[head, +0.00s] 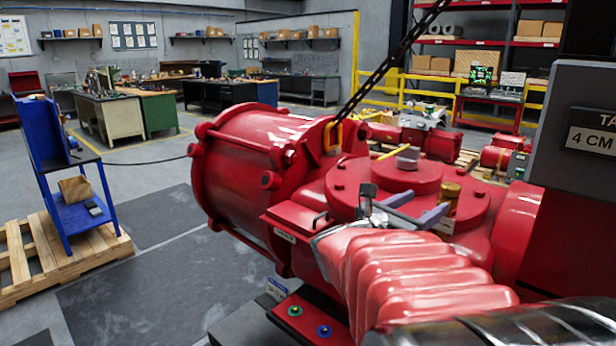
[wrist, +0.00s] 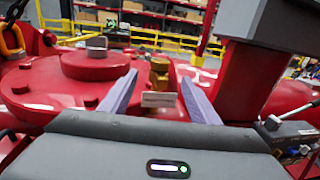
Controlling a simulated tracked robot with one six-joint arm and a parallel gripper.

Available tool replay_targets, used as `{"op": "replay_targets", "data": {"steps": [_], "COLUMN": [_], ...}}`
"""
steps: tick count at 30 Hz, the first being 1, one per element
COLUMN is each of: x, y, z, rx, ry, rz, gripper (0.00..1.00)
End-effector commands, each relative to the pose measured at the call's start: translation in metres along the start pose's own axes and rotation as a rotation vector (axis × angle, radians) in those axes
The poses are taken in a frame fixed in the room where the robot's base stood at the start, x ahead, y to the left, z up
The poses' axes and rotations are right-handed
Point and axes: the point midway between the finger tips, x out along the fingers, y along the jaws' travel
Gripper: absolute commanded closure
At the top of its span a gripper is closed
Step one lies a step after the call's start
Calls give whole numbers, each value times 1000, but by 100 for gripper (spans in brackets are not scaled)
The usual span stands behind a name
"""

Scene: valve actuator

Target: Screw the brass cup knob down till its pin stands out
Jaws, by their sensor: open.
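The brass cup knob (head: 448,194) stands upright on the round red top of the actuator (head: 470,206). In the wrist view the knob (wrist: 159,70) shows beyond the fingertips, in line with the gap between them. I cannot make out a pin standing out of it. My gripper (head: 428,201) is open, with two pale violet fingers pointing toward the knob. In the wrist view my gripper (wrist: 158,78) has nothing between its fingers. The knob looks apart from both fingers, though the exact distance is hard to tell.
A small white label plate (wrist: 158,99) stands in front of the knob. A raised red hub (head: 388,178) with a grey square stub (head: 408,157) is left of it. A chain (head: 385,70) hangs to a yellow shackle (head: 333,136).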

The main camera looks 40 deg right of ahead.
Motion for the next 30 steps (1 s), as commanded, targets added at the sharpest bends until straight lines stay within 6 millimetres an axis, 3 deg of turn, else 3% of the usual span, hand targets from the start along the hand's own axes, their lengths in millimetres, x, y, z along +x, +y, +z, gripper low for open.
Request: {"op": "replay_targets", "data": {"steps": [8,30], "x": [21,128], "y": [-1,-1], "z": [0,0], "rx": [1,1], "ry": [1,1], "rz": [-3,-3], "gripper": [44,44]}}
